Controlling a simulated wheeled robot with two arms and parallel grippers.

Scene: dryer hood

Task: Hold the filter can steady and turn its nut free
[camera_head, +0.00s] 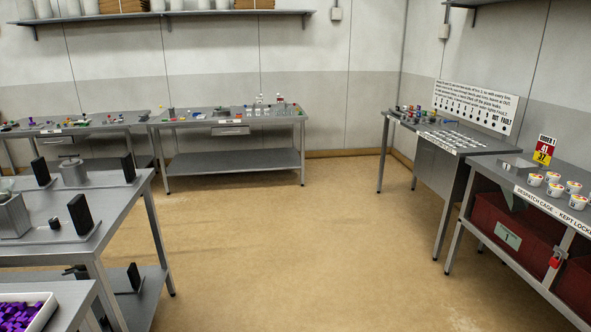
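A grey metal can (73,173) with a small piece on top stands on the steel bench at the left, between two black upright blocks. It may be the filter can; I cannot make out a nut on it. A larger grey box-like vessel (12,214) sits nearer on the same bench, cut by the picture's left edge. A small dark piece (55,223) lies beside it, too small to identify. Neither of my grippers is in view.
The left bench (115,206) has black upright blocks (81,213) and a lower shelf. A white tray (51,303) of purple pieces is at bottom left. Cluttered tables (235,165) line the back wall. A despatch cage (515,205) stands right. The middle floor is clear.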

